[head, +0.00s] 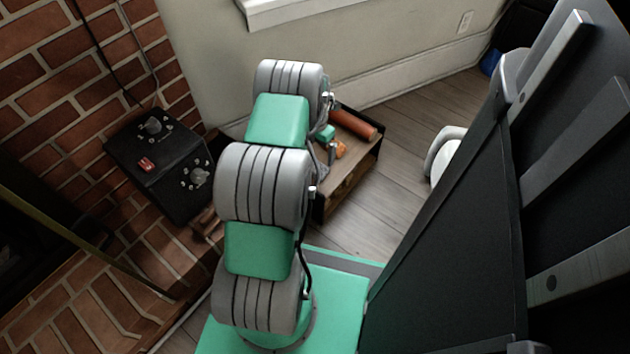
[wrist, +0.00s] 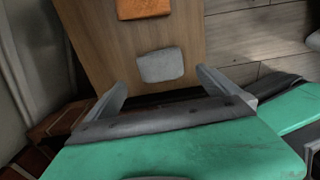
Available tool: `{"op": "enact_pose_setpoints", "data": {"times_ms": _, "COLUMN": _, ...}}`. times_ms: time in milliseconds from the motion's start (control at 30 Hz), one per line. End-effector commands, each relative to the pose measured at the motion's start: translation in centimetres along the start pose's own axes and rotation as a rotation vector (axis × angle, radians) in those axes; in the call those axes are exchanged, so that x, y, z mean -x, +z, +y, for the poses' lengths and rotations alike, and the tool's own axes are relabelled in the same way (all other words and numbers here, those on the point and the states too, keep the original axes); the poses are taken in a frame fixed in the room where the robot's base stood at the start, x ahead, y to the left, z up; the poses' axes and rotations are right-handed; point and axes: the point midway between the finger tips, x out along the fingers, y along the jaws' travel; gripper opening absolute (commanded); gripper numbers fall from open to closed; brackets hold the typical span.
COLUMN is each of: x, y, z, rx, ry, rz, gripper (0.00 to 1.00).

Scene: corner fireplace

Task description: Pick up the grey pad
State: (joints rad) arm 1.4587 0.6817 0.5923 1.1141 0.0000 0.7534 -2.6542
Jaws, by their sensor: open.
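The grey pad (wrist: 160,66) is a small light-grey block with rounded corners. It lies flat on a wooden surface (wrist: 100,50) in the middle of the wrist view. My gripper (wrist: 162,84) is open and empty. Its two fingers are spread to the left and right, with the pad between and just beyond their tips in the picture. I cannot tell the height between fingers and pad. In the head view my arm hides most of my gripper and I cannot make out the pad.
An orange block (wrist: 143,8) lies beyond the pad. A wooden box-like stand (head: 352,185) with a reddish-brown cylinder (head: 352,124) on it stands by the wall. A black box with knobs (head: 160,160) is left, by the brick fireplace.

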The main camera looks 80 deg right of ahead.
Motion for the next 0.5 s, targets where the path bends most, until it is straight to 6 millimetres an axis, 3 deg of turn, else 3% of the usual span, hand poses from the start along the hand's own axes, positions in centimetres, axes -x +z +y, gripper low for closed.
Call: {"op": "enact_pose_setpoints", "data": {"times_ms": 500, "x": -7.6, "y": -0.3, "z": 0.0, "rx": 0.005, "ry": 0.000, "rz": 0.001, "gripper": 1.00}}
